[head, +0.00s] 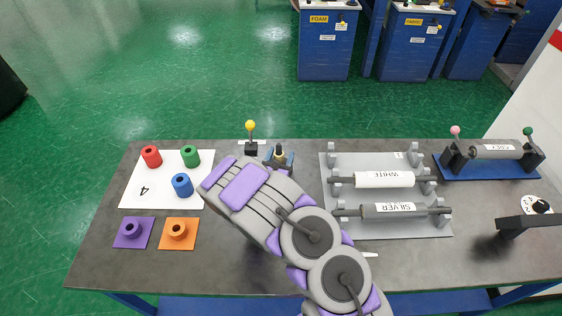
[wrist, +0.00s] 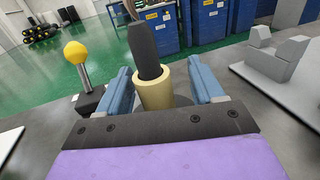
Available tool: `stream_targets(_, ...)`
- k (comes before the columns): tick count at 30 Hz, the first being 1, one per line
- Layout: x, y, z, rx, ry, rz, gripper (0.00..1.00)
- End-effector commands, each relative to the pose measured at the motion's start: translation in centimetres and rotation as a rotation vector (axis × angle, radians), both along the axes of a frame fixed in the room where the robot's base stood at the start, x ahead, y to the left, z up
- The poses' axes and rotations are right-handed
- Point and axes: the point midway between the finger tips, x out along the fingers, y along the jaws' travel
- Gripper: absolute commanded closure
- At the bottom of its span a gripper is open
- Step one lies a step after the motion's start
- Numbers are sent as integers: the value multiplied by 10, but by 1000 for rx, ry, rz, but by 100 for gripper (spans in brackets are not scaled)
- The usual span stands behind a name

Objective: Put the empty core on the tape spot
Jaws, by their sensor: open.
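A cream hollow core (wrist: 154,92) stands in the wrist view, around a dark upright post (wrist: 144,50) whose top sticks out above it. The post and core show small in the head view (head: 280,152), partly hidden by my gripper. My gripper (wrist: 166,92) is open, with one blue finger on each side of the core. I cannot tell whether either finger touches it. A small white strip (head: 370,254) lies on the table right of my arm; I cannot tell whether it is the tape spot.
A yellow-knobbed lever (head: 250,135) stands just left of the core. Coloured spools (head: 182,185) sit on a white sheet and coloured pads at left. A grey rack (head: 335,225) holds the WHITE and SILVER rolls. A GREY roll (head: 497,151) rests on a blue base at right.

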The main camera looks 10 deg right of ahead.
Motion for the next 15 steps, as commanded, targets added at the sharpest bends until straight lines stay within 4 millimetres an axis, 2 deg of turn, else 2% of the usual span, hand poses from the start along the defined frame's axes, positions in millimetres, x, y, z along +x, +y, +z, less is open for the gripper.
stream_targets(5,16,-8,-1,0,1,-1,33)
stream_targets(12,17,-12,0,2,1,1,33)
stream_targets(15,17,-12,0,3,1,0,41)
